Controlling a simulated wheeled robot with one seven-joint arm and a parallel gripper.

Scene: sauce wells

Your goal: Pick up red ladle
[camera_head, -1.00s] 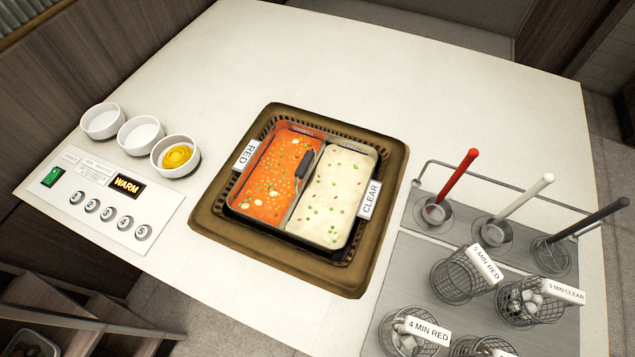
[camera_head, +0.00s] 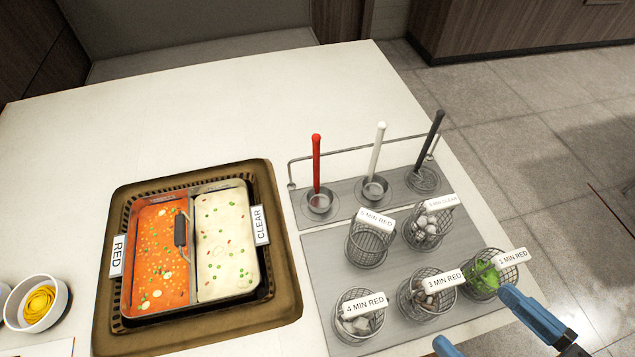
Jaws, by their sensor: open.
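The red ladle (camera_head: 316,161) stands upright in the head view, its metal bowl (camera_head: 319,204) down in the left spot of the grey holder plate (camera_head: 343,193). A white-handled ladle (camera_head: 379,155) and a dark-handled strainer (camera_head: 430,144) stand to its right. My gripper (camera_head: 478,318) shows at the bottom right edge as two blue fingers, spread apart and empty. It is in front of the wire baskets and well away from the red ladle. The rest of my gripper is out of the frame.
Wire baskets with labels, such as the 4 MIN RED basket (camera_head: 359,318), stand on a grey mat (camera_head: 325,265) between my gripper and the ladles. A two-part pot (camera_head: 193,245) of red and clear broth sits left. A metal rail (camera_head: 290,170) runs behind the ladles. The counter (camera_head: 230,110) behind is clear.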

